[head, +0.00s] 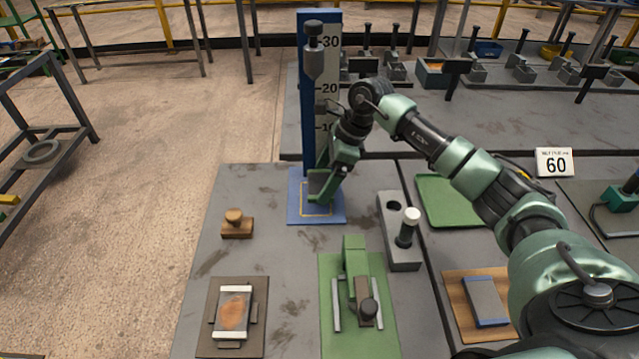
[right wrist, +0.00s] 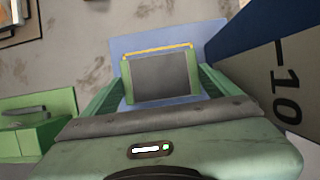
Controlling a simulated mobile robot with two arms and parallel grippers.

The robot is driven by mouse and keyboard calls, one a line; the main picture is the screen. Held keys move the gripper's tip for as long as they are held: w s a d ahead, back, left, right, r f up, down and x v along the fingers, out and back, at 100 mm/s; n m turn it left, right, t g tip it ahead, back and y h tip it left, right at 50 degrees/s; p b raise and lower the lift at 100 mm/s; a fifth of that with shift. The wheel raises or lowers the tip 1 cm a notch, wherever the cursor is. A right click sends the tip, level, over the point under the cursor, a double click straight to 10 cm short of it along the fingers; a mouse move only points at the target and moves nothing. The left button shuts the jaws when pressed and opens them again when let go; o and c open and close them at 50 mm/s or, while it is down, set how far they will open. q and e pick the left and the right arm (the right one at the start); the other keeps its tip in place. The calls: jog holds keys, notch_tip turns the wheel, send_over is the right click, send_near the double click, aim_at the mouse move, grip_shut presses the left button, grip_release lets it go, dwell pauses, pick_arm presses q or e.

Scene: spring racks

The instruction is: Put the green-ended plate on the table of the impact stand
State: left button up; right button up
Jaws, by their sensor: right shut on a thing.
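The impact stand has a blue column (head: 305,140) with a white height scale and a hanging grey weight (head: 314,62). Its table is a blue base plate (head: 335,214) with a yellow outline, also seen in the right wrist view (right wrist: 205,40). My right gripper (head: 324,184) is shut on the green-ended plate (right wrist: 162,78), a grey plate with green edges held between the two green fingers. The plate is over the outlined area; a yellow line shows just past its far edge. I cannot tell whether it touches the table. My left gripper is not in view.
A green press-like fixture (head: 354,250) stands in front of the stand. A grey block with a white-capped tool (head: 411,215) is to the right. A blue-ended plate (head: 486,301) lies on a wooden board. A wooden stamp (head: 236,220) sits at left.

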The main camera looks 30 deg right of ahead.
aim_at(322, 184)
jog(key=shift+w+a+r, duration=0.1)
jog(key=shift+w+a, duration=0.25)
jog(key=shift+a, duration=0.2)
jog(key=shift+f+b, duration=0.85)
jog(key=shift+f, duration=0.9)
jog(key=shift+f, duration=0.15)
jog(key=o, duration=1.8)
jog(key=shift+s, duration=0.1)
jog(key=shift+d+r, duration=0.2)
jog(key=shift+r, duration=0.25)
jog(key=b+v, duration=0.2)
jog(key=v, duration=0.9)
jog(key=shift+s+r, duration=0.1)
jog(key=shift+r, duration=0.05)
